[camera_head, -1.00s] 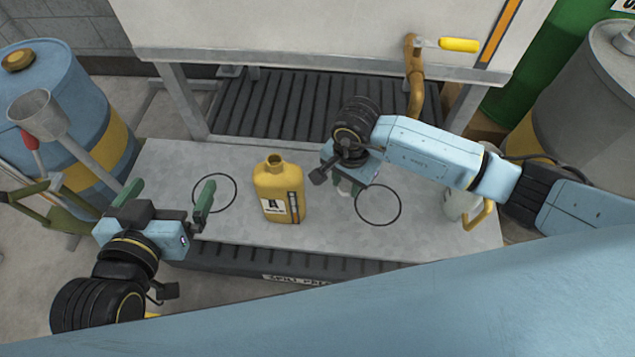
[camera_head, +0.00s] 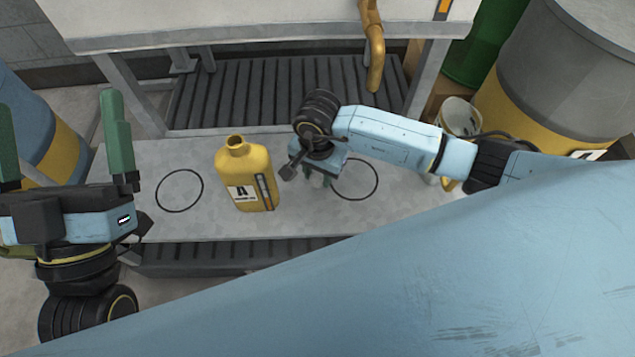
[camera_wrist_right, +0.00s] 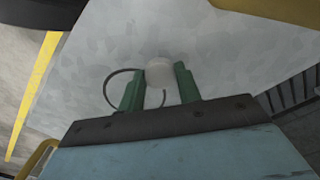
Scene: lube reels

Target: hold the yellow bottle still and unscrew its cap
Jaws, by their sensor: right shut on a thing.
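The yellow bottle (camera_head: 248,178) stands upright on the grey bench, with a black-and-white label facing me. Its neck shows an open dark mouth, with no cap on it. My right gripper (camera_head: 318,181) is to the right of the bottle, low over the bench, its fingers partly hidden by its own wrist. In the right wrist view the green fingers (camera_wrist_right: 159,72) are shut on a small whitish round piece (camera_wrist_right: 160,74), which looks like a cap. My left gripper (camera_head: 60,105) is at the far left, its green fingers wide apart and empty, clear of the bottle.
The grey bench (camera_head: 310,215) has a black ring mark (camera_head: 180,191) left of the bottle and another (camera_head: 355,180) by my right gripper. A light container (camera_head: 459,117) stands at right, before a grey-and-yellow drum (camera_head: 560,80). A brown spout (camera_head: 375,55) hangs behind.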

